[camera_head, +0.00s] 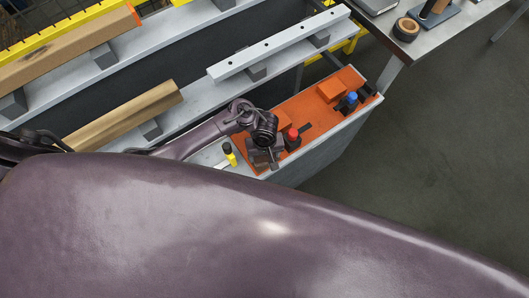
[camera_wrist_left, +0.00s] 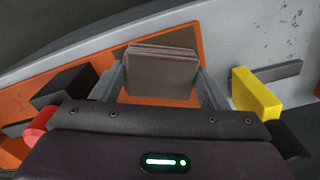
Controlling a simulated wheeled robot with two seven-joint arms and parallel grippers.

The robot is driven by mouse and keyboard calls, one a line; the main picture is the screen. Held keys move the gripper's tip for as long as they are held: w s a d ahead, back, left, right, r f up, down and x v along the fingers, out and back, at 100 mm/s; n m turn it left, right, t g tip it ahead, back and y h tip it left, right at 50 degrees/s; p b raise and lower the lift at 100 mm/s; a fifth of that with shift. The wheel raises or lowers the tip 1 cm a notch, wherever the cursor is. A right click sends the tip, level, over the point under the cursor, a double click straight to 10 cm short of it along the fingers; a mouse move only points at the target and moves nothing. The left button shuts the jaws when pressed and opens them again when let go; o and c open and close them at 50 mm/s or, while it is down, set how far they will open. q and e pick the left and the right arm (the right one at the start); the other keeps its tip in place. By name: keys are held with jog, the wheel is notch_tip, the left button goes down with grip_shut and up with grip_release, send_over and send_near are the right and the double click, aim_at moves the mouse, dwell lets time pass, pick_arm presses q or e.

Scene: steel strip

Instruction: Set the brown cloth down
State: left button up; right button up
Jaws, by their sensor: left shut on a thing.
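The brown cloth (camera_wrist_left: 160,72) is a folded, flat grey-brown pad in the left wrist view. My left gripper (camera_head: 265,155) is shut on it, with one finger on each side. In the head view the gripper hangs over the near end of an orange surface (camera_head: 312,115), and the cloth is hard to make out below it. In the left wrist view a darker brown patch (camera_wrist_left: 128,98) on the orange surface shows around the cloth. I cannot tell whether the cloth touches the surface. My right gripper is not in view.
Close beside the gripper are a red-topped black item (camera_head: 292,137) and a yellow-and-black item (camera_head: 229,153). Further along the orange surface are a blue-topped item (camera_head: 351,99) and orange blocks (camera_head: 331,90). A pale drilled bar (camera_head: 280,45) lies behind. Grey floor is clear at right.

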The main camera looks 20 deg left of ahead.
pick_arm(q)
jog(key=o, duration=1)
jog(key=shift+o, duration=0.2)
notch_tip(320, 180, up, 8)
jog(key=p, duration=0.3)
jog(key=shift+f, duration=0.1)
